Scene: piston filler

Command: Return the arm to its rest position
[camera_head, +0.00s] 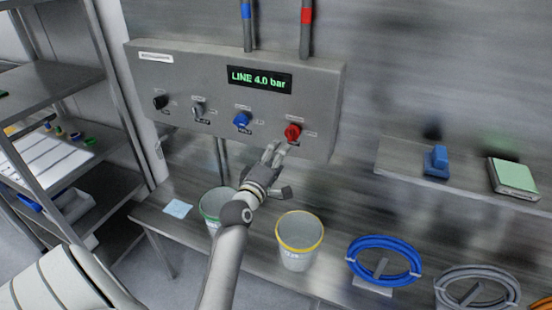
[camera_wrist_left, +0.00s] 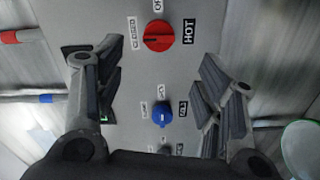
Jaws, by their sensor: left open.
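My left gripper (camera_head: 277,166) is in front of the lower right part of the grey control panel (camera_head: 215,90), below the red knob (camera_head: 293,132). In the left wrist view the gripper (camera_wrist_left: 160,78) is open, with nothing between its fingers. The red knob (camera_wrist_left: 158,36) shows beyond the fingertips, between labels reading CLOSED and HOT. The blue knob (camera_wrist_left: 162,114) lies between the two fingers in that picture, apart from them. My right gripper is in neither view.
The display (camera_head: 260,79) reads LINE 4.0 bar. A green-rimmed bucket (camera_head: 211,207) and a yellow-rimmed bucket (camera_head: 298,245) stand on the bench beneath the arm. Blue hose (camera_head: 384,242) and grey hose (camera_head: 476,272) coils lie right. A shelf rack (camera_head: 60,77) stands left.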

